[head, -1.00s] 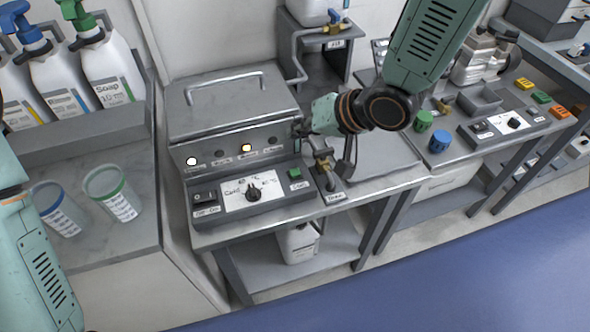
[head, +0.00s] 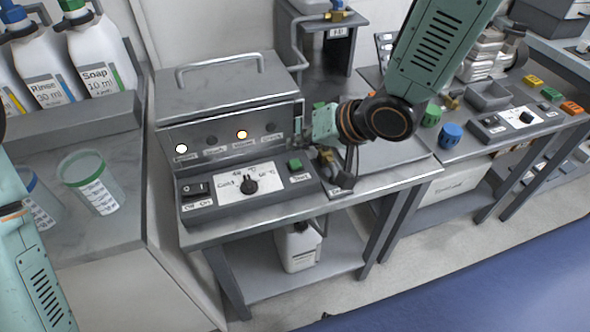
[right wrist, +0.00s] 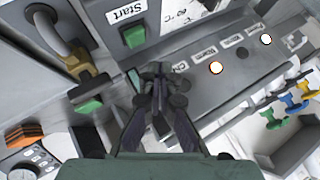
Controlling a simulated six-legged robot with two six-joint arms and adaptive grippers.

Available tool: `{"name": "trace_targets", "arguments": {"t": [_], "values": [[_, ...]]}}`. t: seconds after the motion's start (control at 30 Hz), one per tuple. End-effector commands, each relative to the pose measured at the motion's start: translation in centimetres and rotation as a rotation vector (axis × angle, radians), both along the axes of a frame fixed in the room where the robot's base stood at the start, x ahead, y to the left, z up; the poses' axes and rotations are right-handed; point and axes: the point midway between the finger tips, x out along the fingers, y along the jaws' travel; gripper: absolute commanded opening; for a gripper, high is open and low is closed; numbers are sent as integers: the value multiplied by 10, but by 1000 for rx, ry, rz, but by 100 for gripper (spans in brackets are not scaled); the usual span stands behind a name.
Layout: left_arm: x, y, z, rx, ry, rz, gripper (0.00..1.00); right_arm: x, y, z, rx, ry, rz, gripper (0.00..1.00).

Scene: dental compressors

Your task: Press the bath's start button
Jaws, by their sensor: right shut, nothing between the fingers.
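The bath (head: 225,100) is a grey metal box with a closed, handled lid and a sloping control panel in the head view. Its green start button (head: 295,165) sits at the panel's right end above a "Start" label; it also shows in the right wrist view (right wrist: 133,36). My right gripper (head: 299,145) is shut and empty, just above and behind the button, by the right end of the lamp strip. In the right wrist view its fingertips (right wrist: 158,72) are beside the button, apart from it in the picture. My left gripper is out of view.
The panel also has an off/on switch (head: 195,189) and a dial (head: 249,185). Two lamps are lit, one white (head: 181,148) and one orange-rimmed (head: 242,134). A brass tap (head: 328,158) stands close to the right of the button. Bottles and cups are at left.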

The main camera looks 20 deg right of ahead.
Motion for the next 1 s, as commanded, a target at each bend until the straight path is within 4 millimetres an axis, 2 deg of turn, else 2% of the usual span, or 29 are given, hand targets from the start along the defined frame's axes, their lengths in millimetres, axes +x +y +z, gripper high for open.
{"name": "trace_targets", "arguments": {"t": [0.03, 0.2, 1.0], "values": [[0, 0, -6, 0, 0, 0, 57, -1, 0, -10, 0, 4, 0, 0], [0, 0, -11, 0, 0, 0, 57, 0, 0, -20, -1, 1, 0, 0], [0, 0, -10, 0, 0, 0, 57, 0, 0, -19, -1, 1, 0, 0]]}}
